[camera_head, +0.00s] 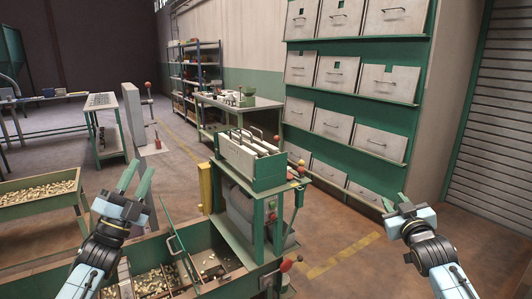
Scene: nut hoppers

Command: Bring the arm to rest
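My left gripper (136,176) is raised at the lower left, above the near hopper bin. Its two green fingers point up and stand apart, with nothing between them. My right gripper (396,202) is at the lower right over open floor. Its green fingertips are foreshortened but look apart, and I see nothing held. Neither gripper touches anything that I can make out.
A green hopper stand (256,205) with upright pale panels stands between my arms. A divided bin (222,285) of nuts lies below, near my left arm. Another nut bin (40,208) is at left. A green rack of grey drawers (350,70) stands at the back right.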

